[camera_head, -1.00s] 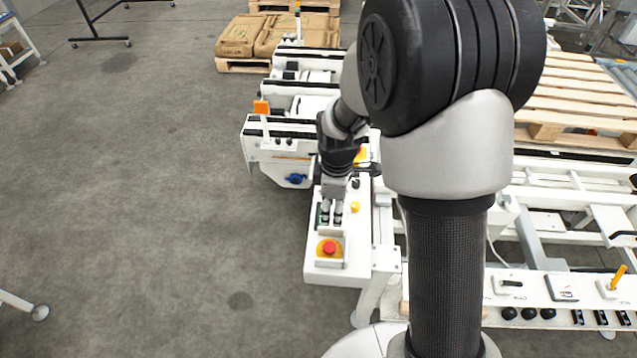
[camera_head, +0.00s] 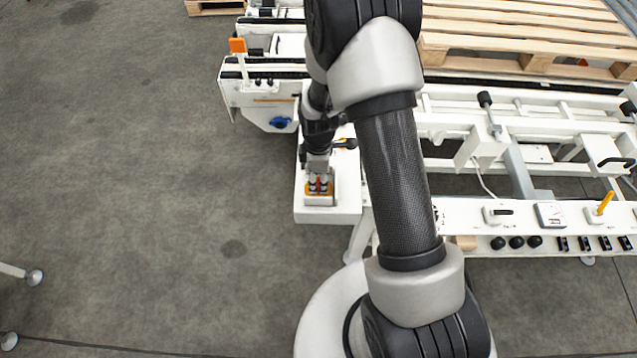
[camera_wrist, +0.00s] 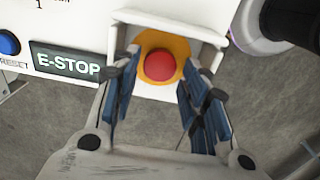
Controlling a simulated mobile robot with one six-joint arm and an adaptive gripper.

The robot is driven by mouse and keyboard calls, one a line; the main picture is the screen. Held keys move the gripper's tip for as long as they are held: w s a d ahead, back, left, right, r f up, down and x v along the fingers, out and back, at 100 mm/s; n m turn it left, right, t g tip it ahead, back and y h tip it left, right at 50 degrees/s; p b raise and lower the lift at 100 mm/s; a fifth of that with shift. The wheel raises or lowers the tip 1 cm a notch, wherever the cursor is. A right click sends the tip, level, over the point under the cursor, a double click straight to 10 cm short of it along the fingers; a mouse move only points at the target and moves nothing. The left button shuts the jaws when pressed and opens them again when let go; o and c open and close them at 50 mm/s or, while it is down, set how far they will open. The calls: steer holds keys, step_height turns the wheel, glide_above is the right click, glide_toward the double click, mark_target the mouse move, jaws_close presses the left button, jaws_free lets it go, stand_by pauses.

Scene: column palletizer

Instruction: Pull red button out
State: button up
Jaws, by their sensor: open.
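The red button (camera_wrist: 160,65) sits on a yellow-orange round base (camera_wrist: 181,46) inside a white box-like guard (camera_wrist: 210,30) in the wrist view. In the head view the red button (camera_head: 319,184) shows only in part, behind my gripper (camera_head: 318,180). In the wrist view my gripper (camera_wrist: 160,85) is open, with one blue-padded finger on each side of the button. The fingertips reach about the edges of the yellow base. I cannot tell whether they touch the button.
An "E-STOP" label (camera_wrist: 67,63) and a blue reset button (camera_wrist: 8,43) lie left of the guard in the wrist view. A white conveyor frame with levers and a control panel (camera_head: 465,212) stands to the right.

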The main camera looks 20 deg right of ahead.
steer(key=shift+f, duration=1.05)
jaws_close()
